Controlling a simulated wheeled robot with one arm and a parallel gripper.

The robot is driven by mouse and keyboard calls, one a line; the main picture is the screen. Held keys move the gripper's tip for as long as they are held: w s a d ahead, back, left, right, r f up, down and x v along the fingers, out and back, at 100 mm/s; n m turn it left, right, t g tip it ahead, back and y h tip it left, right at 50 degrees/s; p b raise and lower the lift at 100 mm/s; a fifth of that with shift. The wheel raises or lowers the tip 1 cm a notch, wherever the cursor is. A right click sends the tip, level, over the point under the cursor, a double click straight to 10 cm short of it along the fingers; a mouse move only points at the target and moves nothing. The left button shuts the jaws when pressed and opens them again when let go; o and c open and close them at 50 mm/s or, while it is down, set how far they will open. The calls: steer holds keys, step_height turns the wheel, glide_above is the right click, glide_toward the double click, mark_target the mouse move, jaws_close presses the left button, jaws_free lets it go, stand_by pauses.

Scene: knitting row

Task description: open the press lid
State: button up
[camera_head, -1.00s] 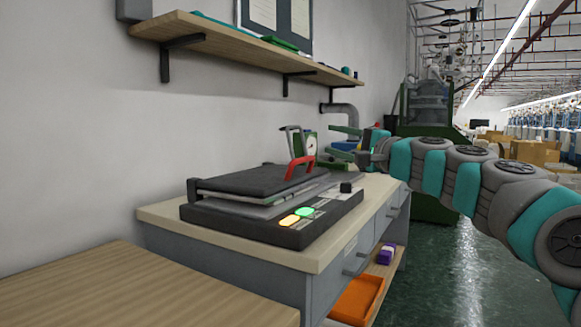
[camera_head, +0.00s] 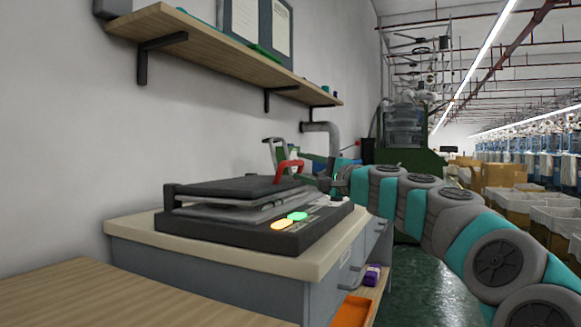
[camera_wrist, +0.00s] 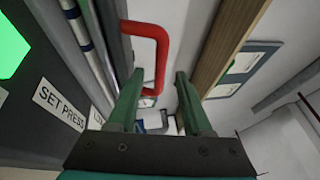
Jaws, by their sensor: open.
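The press (camera_head: 255,232) is a dark flat machine on a pale-topped bench, with an orange and a green lit button at its front. Its black lid (camera_head: 230,187) lies low and nearly level over grey plates. A red handle (camera_head: 288,165) stands up at the lid's right end. My gripper (camera_head: 308,165) is open and empty, just right of the handle. In the wrist view the red handle (camera_wrist: 161,50) shows ahead, its long bar lined up between my open fingertips (camera_wrist: 158,78). I cannot tell whether the bar is inside the fingers or just beyond them; no grip on it shows.
A wall shelf (camera_head: 200,55) hangs above the press. A wooden surface (camera_head: 110,300) lies at front left. An orange tray (camera_head: 352,312) and a purple item (camera_head: 372,275) sit below the bench top. The green floor (camera_head: 405,275) is clear right of the bench.

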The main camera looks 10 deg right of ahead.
mark_target(294, 165)
steer(key=shift+x, duration=2.35)
jaws_close()
